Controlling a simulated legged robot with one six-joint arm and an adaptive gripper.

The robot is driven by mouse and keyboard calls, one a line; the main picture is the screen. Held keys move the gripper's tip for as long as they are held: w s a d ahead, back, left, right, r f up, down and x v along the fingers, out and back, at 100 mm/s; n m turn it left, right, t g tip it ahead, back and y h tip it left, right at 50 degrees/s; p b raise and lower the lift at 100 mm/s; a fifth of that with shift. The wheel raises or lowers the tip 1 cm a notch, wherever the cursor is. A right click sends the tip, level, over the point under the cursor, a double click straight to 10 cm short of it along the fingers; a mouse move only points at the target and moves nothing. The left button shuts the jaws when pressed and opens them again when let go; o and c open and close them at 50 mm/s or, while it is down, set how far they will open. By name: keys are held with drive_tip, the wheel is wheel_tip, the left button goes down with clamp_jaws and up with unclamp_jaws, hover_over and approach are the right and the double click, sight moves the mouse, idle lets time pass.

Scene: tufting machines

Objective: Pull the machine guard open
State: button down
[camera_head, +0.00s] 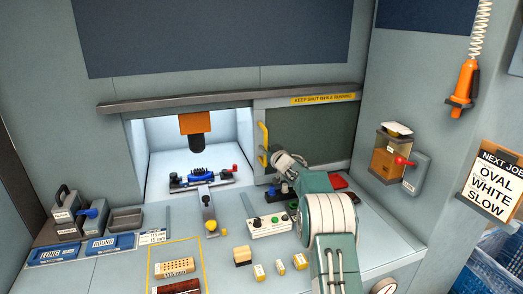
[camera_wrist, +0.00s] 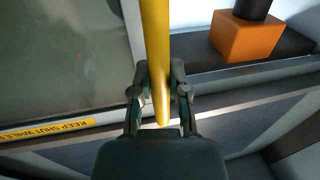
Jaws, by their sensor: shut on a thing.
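The machine guard (camera_head: 310,139) is a dark, see-through sliding panel in a light frame, under a rail with a yellow "KEEP SHUT WHILE RUNNING" label. It stands at the right of the machine's opening, and the opening to its left is uncovered. Its yellow upright handle (camera_head: 263,143) is on the panel's left edge. In the wrist view the handle (camera_wrist: 155,50) runs between the two fingers of my gripper (camera_wrist: 161,85), which is shut on it. In the head view my gripper (camera_head: 268,160) is at the handle's lower part, partly hidden by my arm.
Inside the opening are an orange and black machine head (camera_head: 196,124) and a blue brush-like piece on a holder (camera_head: 203,177). A control box (camera_head: 270,226) and several small blocks lie on the table near my arm.

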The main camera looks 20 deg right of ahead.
drive_tip(key=shift+d+f, duration=0.1)
drive_tip(key=shift+d, duration=0.15)
drive_tip(key=c, duration=0.6)
unclamp_jaws()
drive_tip(key=shift+a, duration=0.55)
drive_tip(key=shift+s+d, duration=0.1)
drive_tip(key=shift+s+d, duration=0.15)
drive_tip(key=shift+s, duration=0.1)
drive_tip(key=s+d, duration=0.1)
drive_tip(key=s, duration=1)
drive_tip(key=shift+d, duration=0.4)
